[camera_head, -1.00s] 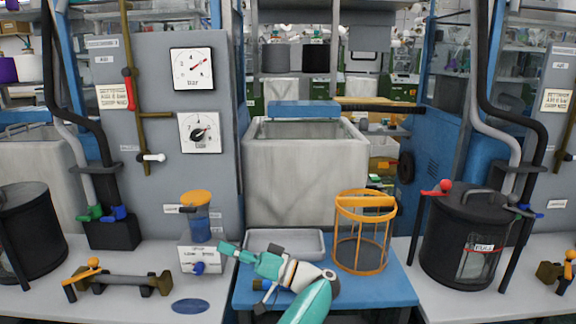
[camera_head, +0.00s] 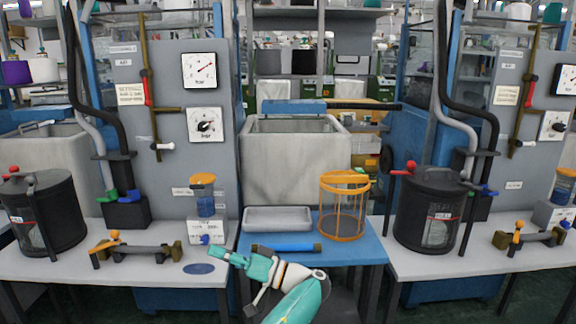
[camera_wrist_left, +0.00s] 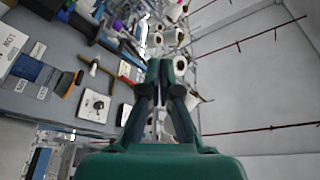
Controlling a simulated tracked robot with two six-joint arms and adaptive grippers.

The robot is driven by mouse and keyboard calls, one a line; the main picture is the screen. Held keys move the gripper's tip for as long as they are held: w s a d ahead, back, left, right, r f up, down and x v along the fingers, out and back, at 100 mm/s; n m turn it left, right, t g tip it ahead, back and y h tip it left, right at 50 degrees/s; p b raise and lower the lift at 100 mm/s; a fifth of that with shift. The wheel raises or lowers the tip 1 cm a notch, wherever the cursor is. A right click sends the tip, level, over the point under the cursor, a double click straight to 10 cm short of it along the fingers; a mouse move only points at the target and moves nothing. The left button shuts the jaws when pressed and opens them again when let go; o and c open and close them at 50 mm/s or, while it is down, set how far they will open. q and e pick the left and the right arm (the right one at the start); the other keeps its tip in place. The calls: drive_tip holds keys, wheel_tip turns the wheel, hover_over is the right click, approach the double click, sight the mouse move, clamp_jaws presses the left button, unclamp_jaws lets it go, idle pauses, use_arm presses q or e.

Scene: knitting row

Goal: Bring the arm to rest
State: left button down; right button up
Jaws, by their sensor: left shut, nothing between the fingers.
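My left gripper (camera_head: 218,255) reaches in from the bottom of the head view and points left. It appears in front of the blue table (camera_head: 372,250), apart from the things there. In the left wrist view my left gripper (camera_wrist_left: 160,66) has its two dark fingers together with nothing between them. The wrist view looks tilted, with the grey gauge panel on the left and a pale wall or ceiling on the right. My right gripper does not show.
The blue table holds a grey tray (camera_head: 278,219), an orange wire basket (camera_head: 344,208) and a blue bar with dark ends (camera_head: 287,248). Black lidded pots (camera_head: 430,212) (camera_head: 42,214) stand on the side benches. A brown-ended clamp bar (camera_head: 136,252) lies on the left bench.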

use_arm(q)
drive_tip(key=w+a+f+m+t+h, duration=0.1)
drive_tip(key=w+a+f+m+h, duration=0.15)
drive_tip(key=f, duration=0.25)
drive_tip(key=w+a+f+m+t+h, duration=0.1)
drive_tip(key=w+f+m+h, duration=0.1)
drive_tip(key=f+m, duration=0.3)
drive_tip(key=s+f+m+g+h, duration=0.1)
drive_tip(key=s+f+m+h, duration=0.25)
drive_tip(key=f, duration=0.95)
drive_tip(key=s+f+m+g+h, duration=0.25)
drive_tip(key=f+h, duration=0.25)
drive_tip(key=f, duration=0.7)
drive_tip(key=s+d+f+g+h, duration=0.25)
drive_tip(key=s+f, duration=0.25)
drive_tip(key=s, duration=0.3)
drive_tip(key=s+d+f+g+h, duration=0.1)
drive_tip(key=s+d+f+h, duration=0.3)
drive_tip(key=s, duration=0.4)
drive_tip(key=s+d+n+h, duration=0.3)
drive_tip(key=s+n+h, duration=0.2)
drive_tip(key=s, duration=0.8)
drive_tip(key=s+a+r+n+t, duration=0.1)
drive_tip(key=s+a+n, duration=0.2)
drive_tip(key=s, duration=0.2)
wheel_tip(320, 180, up, 19)
drive_tip(key=p, duration=1.8)
drive_tip(key=shift+f+p, duration=0.15)
drive_tip(key=shift+p, duration=0.15)
